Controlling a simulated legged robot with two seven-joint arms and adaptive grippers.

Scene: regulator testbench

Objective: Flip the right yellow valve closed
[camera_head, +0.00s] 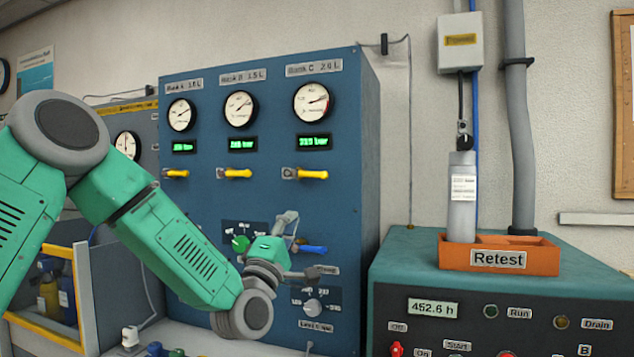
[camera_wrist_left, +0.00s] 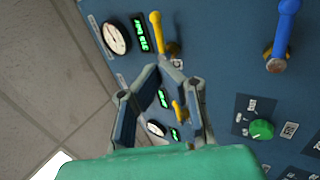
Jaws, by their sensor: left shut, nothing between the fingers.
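The right yellow valve (camera_head: 312,174) is on the blue panel, under the rightmost gauge, with its handle lying horizontal and pointing right. In the left wrist view its yellow handle (camera_wrist_left: 160,30) shows beyond the fingers, beside a green display. My left gripper (camera_head: 297,243) is in front of the lower panel, below the right yellow valve and near the blue valve (camera_head: 313,249). It is shut and empty, also seen in the wrist view (camera_wrist_left: 168,75), and appears apart from the yellow handle. My right gripper is in neither view.
Two more yellow valves, the middle one (camera_head: 236,173) and the left one (camera_head: 176,173), sit in the same row. A green knob (camera_head: 240,243) is left of my gripper. A teal console (camera_head: 400,268) with an orange Retest tray (camera_head: 545,258) stands at the right.

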